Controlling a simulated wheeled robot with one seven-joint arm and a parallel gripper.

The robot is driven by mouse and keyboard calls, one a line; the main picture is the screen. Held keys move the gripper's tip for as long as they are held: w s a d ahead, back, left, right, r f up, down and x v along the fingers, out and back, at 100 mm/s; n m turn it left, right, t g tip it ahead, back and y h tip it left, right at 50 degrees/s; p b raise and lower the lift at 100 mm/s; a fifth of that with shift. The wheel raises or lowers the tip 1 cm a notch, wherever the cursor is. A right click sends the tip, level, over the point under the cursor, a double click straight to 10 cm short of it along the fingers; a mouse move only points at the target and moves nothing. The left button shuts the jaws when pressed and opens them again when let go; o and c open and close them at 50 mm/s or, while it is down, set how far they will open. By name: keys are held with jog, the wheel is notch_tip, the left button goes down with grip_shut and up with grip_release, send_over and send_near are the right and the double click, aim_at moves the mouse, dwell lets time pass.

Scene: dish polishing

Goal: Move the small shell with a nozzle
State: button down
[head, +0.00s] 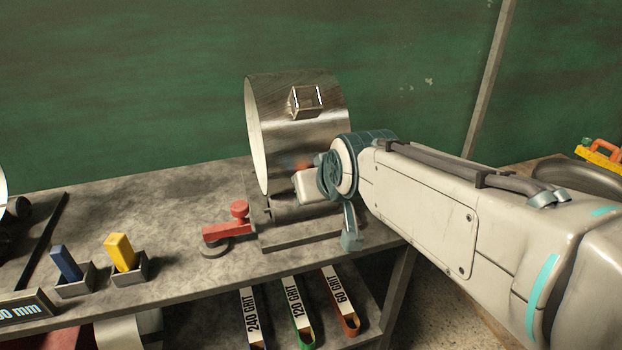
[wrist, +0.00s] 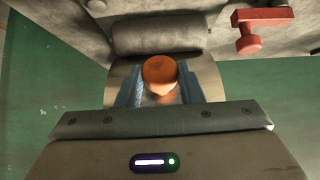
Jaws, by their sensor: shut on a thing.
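A metal shell (head: 300,140), an open-ended drum of brushed sheet, stands on its side on a low stand on the bench. A short square nozzle (head: 306,101) sticks out of its upper curved side. My gripper (wrist: 160,88) is at the shell's right side, low down in the head view. In the wrist view its two blue fingers are shut on an orange, round-topped piece (wrist: 159,69). Curved metal lies close behind that piece; I cannot tell whether it touches. My arm hides the shell's lower right part in the head view.
A red clamp (head: 230,224) sits on the bench left of the stand. Small bins hold a blue block (head: 64,262) and a yellow block (head: 121,251). Several grit-labelled holders (head: 297,310) are below the front edge.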

jog(key=shift+f, duration=0.15)
jog(key=c, duration=1)
grip_release()
